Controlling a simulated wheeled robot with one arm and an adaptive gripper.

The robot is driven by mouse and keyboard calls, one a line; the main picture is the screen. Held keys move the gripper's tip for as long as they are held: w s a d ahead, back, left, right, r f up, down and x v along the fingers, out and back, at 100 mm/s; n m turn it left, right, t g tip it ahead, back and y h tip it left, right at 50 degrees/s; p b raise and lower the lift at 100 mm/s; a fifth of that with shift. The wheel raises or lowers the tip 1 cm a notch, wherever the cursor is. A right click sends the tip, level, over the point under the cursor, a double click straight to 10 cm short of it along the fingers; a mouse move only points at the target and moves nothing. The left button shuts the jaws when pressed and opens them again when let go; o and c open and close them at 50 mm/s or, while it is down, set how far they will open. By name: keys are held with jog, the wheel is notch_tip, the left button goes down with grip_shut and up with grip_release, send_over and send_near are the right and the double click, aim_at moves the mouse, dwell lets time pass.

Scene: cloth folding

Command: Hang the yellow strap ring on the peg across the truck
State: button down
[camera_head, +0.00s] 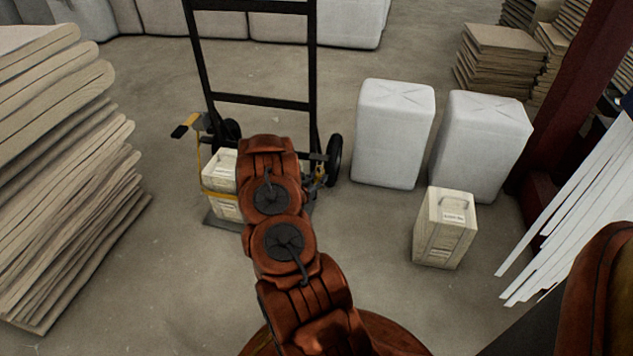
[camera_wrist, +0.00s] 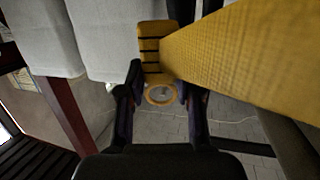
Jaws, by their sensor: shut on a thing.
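The black hand truck (camera_head: 262,101) stands upright, with pale crates (camera_head: 226,207) on its foot plate. The yellow strap (camera_head: 217,194) runs along the crates and up the left side. In the wrist view the wide yellow strap (camera_wrist: 250,50) comes in from the upper right to a yellow end piece with dark bands (camera_wrist: 150,48). The yellow ring (camera_wrist: 160,95) shows between the fingers of my gripper (camera_wrist: 162,88), which is shut on this strap end. My arm hides the gripper in the head view. I cannot make out the peg clearly; small metal fittings (camera_head: 320,176) show at the truck's right side.
Two white wrapped blocks (camera_head: 394,135) and a loose pale crate (camera_head: 444,229) stand right of the truck. Tall stacks of flat sheets (camera_head: 70,180) fill the left. A dark red post (camera_head: 572,95) stands right. The floor in front of the truck is mostly clear.

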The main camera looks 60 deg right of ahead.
jog(key=shift+w+d+f+b, duration=0.1)
jog(key=shift+w+d+b, duration=0.2)
jog(key=shift+d, duration=0.5)
jog(key=shift+w+d+p, duration=0.15)
jog(key=shift+d+p, duration=0.15)
jog(key=shift+p, duration=0.05)
jog(key=shift+w+d+f+p, duration=0.1)
jog(key=shift+d+f+p, duration=0.1)
jog(key=shift+f+p, duration=0.15)
jog(key=shift+f, duration=0.1)
jog(key=c, duration=0.7)
grip_release()
jog(key=shift+d+r, duration=0.1)
jog(key=shift+r, duration=4.95)
